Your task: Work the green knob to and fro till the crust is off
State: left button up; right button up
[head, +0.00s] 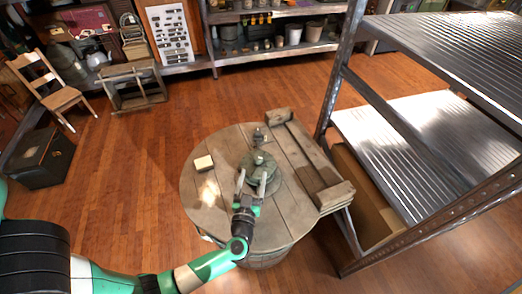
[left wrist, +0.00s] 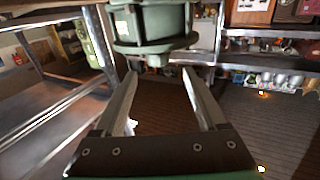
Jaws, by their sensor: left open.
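A grey-green, stepped metal fixture (head: 269,164) stands upright on the round wooden table (head: 205,215). Its narrow top with small parts (head: 259,138) rises in the middle; I cannot tell for sure which part is the green knob. My left gripper (head: 254,178) comes from the near side and is open, its two fingers apart in front of the fixture and hiding part of it. In the left wrist view a grey-green flanged cylinder (left wrist: 152,25) shows beyond and above the fingertips, with nothing visible between the fingers. My right gripper is not in view.
A small cream block (head: 204,162) lies on the table, left of the fixture. A metal shelf rack (head: 388,130) is close on the right. Open floor (head: 130,190) lies to the left.

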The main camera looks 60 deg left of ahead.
aim_at(259, 155)
pick_arm(q)
jog(key=shift+w+a+f+b, duration=0.25)
jog(key=shift+w+a+b, duration=0.05)
jog(key=shift+w+b, duration=0.1)
jog(key=b+x, duration=0.4)
jog(key=x, duration=0.5)
jog(key=shift+w+a, duration=0.15)
jog(key=shift+a, duration=0.1)
jog(key=shift+w+a+r, duration=0.1)
jog(key=shift+w+a, duration=0.15)
jog(key=shift+a, duration=0.15)
grip_shut()
